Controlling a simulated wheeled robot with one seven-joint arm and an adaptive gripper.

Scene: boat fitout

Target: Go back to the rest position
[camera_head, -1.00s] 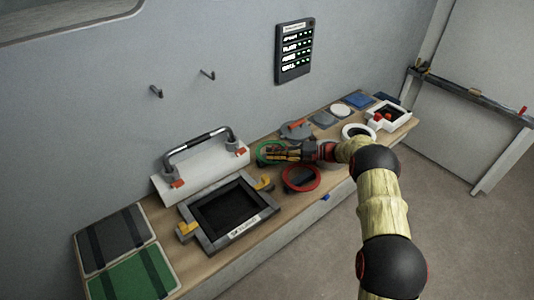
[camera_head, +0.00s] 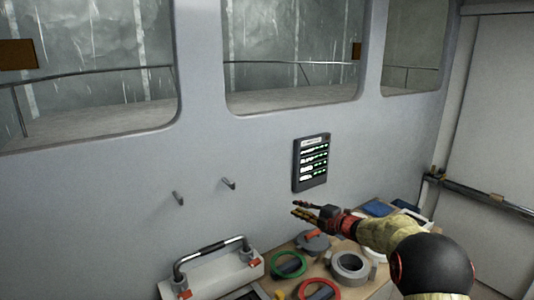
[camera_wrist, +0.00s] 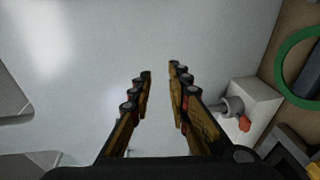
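My gripper (camera_head: 299,210) is raised above the wooden bench, in front of the grey wall and below the wall display panel. In the wrist view its two fingers (camera_wrist: 158,72) stand apart with nothing between them, and pale grey wall shows behind. My arm comes in from the lower right in the head view.
On the bench are a white box with a bar handle (camera_head: 212,270), a green ring (camera_head: 288,265), a red ring (camera_head: 319,290) and a white ring (camera_head: 350,267). A display panel (camera_head: 311,162) and two hooks (camera_head: 228,184) are on the wall. Windows are above.

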